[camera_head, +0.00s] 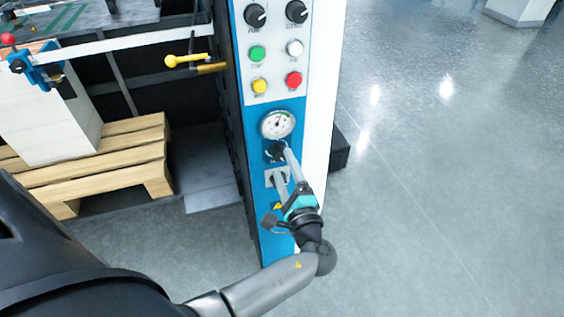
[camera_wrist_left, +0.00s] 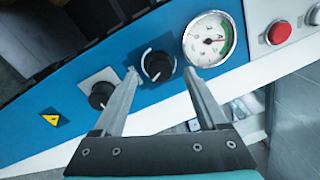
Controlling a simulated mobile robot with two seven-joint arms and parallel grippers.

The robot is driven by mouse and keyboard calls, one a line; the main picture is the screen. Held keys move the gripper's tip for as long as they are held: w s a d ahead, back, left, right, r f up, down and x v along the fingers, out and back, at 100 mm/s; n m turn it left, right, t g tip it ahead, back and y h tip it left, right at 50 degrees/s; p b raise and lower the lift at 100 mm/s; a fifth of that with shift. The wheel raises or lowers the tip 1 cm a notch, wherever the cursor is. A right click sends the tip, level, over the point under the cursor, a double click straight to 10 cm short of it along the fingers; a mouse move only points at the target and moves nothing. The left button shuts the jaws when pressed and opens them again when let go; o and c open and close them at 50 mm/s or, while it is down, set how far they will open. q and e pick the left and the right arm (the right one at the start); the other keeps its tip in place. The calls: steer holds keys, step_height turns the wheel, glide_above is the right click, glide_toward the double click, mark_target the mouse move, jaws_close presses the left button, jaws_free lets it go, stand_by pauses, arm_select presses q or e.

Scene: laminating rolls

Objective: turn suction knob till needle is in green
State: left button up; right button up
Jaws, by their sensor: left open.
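The suction knob (camera_head: 275,151) is black and round, on the blue panel just below the round white gauge (camera_head: 277,125). My left gripper (camera_head: 282,162) is at the knob with its jaws apart. In the left wrist view, the knob (camera_wrist_left: 158,66) lies between the two open fingertips (camera_wrist_left: 161,72), one on either side; I cannot tell whether they touch it. The gauge (camera_wrist_left: 209,40) shows a green band along part of its rim. Its thin needle appears to point toward that side, but I cannot tell whether its tip is inside the green. My right gripper is out of view.
A second black knob (camera_wrist_left: 102,95) sits on a light plate beside the suction knob. Above the gauge are several coloured buttons, including a red one (camera_head: 294,80), and two black dials. A wooden pallet (camera_head: 110,165) stands left. Open floor lies right.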

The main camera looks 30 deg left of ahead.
arm_select(q)
steer(key=b+v, duration=0.1)
steer(key=v, duration=1.2)
steer(key=shift+f, duration=0.1)
steer(key=s+a+f+m+g+h+b, duration=0.1)
steer(key=s+f+g+h, duration=0.3)
steer(key=f, duration=1.1)
steer(key=s+a+f+g+h+b, duration=0.1)
steer(key=s+f+g+h, duration=0.3)
steer(key=f, duration=1.2)
steer(key=s+f+n+g+h+b, duration=0.1)
steer(key=s+f+n+h, duration=0.2)
steer(key=s, duration=0.8)
steer(key=s+a+f+n+g+h+b, duration=0.1)
steer(key=s+f+n+g+h, duration=0.1)
steer(key=s+f+n, duration=0.6)
steer(key=s+f+h, duration=0.1)
steer(key=s+f, duration=0.2)
steer(key=shift+a+f+b, duration=0.3)
steer(key=shift+f, duration=0.05)
